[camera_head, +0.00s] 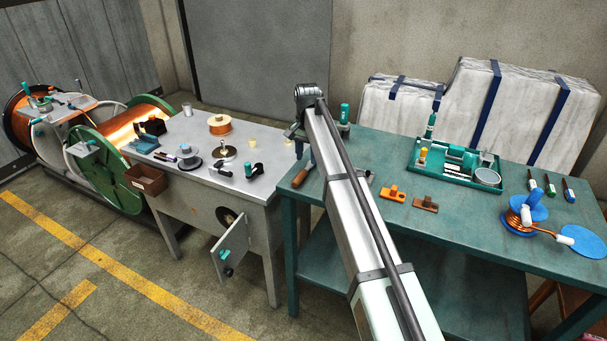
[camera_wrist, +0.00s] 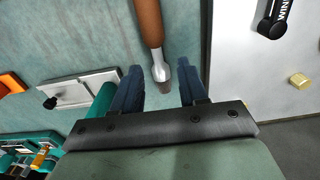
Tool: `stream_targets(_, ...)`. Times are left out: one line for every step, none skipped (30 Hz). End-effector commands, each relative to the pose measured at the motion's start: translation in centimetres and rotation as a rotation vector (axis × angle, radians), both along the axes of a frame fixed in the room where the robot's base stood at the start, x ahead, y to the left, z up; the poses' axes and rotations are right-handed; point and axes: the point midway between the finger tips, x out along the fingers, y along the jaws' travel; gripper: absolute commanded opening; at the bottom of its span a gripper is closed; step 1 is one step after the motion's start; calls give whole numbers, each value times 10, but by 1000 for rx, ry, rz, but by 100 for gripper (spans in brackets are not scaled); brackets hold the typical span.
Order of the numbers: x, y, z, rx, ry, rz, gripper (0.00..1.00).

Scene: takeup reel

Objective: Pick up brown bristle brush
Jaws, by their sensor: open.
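The brown bristle brush shows in the wrist view as a brown handle (camera_wrist: 148,22) with a silver ferrule and a short dull tip. It lies on the teal table, and its handle runs out of the top of the picture. In the head view the brush (camera_head: 301,178) lies near the left end of the teal table, left of my arm. My gripper (camera_wrist: 160,88) is open, with its two dark blue fingers apart. The ferrule and tip appear between the fingers, with space on both sides. Whether the fingers are down at brush height is unclear. My arm hides part of the table.
The teal table (camera_head: 335,229) holds a green tray (camera_head: 418,177) of tools, an orange block (camera_head: 393,194), a brown block (camera_head: 425,205) and a blue spool (camera_head: 530,206). A green bottle (camera_head: 344,113) stands at the back. The grey table (camera_head: 237,187) adjoins on the left.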

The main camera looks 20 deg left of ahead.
Motion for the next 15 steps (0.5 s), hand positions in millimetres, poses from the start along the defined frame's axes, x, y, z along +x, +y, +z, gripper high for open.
stream_targets(-2, -2, -7, -1, 1, 0, 43)
stream_targets(-3, -3, -11, -1, 1, 0, 43)
stream_targets(-4, -4, -16, -1, 1, 0, 43)
stream_targets(-5, -4, -20, 0, 1, 0, 43)
stream_targets(-4, -3, -24, 0, 0, 0, 43)
stream_targets(-3, -3, -30, 0, 0, 0, 43)
stream_targets(-3, -3, -32, 0, 0, 0, 43)
stream_targets(-3, -3, -35, 0, 0, 0, 43)
stream_targets(-3, -3, -37, 0, -1, 0, 43)
stream_targets(-3, -3, -38, 1, -1, 0, 43)
stream_targets(-3, -3, -38, 1, -2, 0, 43)
stream_targets(-3, -3, -39, 1, -2, 0, 43)
stream_targets(-3, -3, -38, 1, -2, 0, 43)
stream_targets(-3, -3, -38, 1, -2, 0, 43)
stream_targets(-3, -3, -38, 1, -2, 0, 43)
